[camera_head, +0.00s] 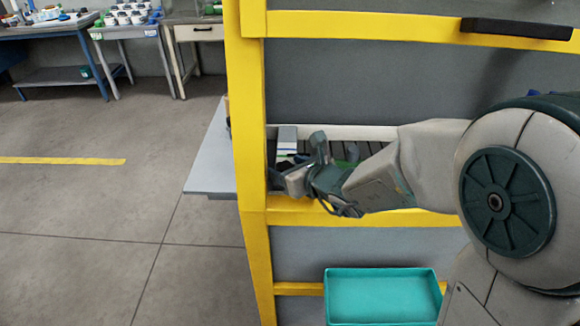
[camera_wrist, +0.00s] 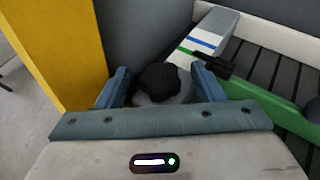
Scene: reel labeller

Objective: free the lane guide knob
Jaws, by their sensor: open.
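The lane guide knob is a black lobed knob (camera_wrist: 160,82) in the middle of the wrist view, on a grey base. My gripper (camera_wrist: 162,84) is open, with one blue finger to the left of the knob and one to its right. I cannot tell whether either finger touches it. In the head view my gripper (camera_head: 283,182) is inside the yellow frame at its left end, and the knob is hard to make out there. A green lane guide (camera_wrist: 262,100) runs along dark slats to the right of the knob.
A yellow post (camera_wrist: 62,45) stands close on the left. A grey block with blue and green stripes (camera_wrist: 213,35) lies just behind the knob. A pale rail (camera_wrist: 270,32) borders the slats (camera_wrist: 285,75). A teal bin (camera_head: 382,297) sits below, and open floor (camera_head: 100,220) lies left.

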